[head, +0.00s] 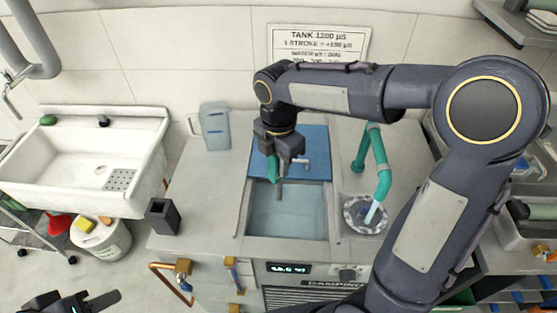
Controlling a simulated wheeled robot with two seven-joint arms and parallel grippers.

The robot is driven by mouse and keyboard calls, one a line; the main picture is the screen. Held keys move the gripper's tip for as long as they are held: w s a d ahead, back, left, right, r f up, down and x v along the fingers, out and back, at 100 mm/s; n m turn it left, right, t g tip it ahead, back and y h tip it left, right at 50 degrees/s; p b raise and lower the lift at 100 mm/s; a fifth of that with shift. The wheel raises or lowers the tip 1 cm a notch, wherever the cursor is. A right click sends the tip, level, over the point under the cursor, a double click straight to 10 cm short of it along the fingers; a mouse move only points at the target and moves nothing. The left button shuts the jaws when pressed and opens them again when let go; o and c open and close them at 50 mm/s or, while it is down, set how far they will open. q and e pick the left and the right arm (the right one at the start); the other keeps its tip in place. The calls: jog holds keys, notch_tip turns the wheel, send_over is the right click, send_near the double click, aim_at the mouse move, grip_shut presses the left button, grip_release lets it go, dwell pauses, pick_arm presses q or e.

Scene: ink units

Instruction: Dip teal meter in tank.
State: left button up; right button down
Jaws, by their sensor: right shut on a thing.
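The teal meter (272,168) is in the jaws of my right gripper (280,162), partly hidden by them. It is held upright above the far part of the tank (240,222). A thin grey tip points down below the jaws, over the water (287,212); I cannot tell whether it touches the surface. My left gripper (72,302) is partly in view at the bottom left, away from the tank; its jaw opening is unclear.
A blue panel (316,146) lies behind the tank opening. A teal pipe (383,180) stands to the right. A clear jug (215,127) and a dark open holder (162,216) stand left. A white sink (68,157) is farther left. A tank sign (318,43) is behind.

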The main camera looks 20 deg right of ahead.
aim_at(278, 190)
notch_tip(278, 190, down, 3)
jog(key=shift+f+b, duration=0.1)
jog(key=shift+b, duration=1)
jog(key=shift+f+b, duration=2.55)
jog(key=shift+f, duration=1.35)
jog(key=shift+r, duration=0.1)
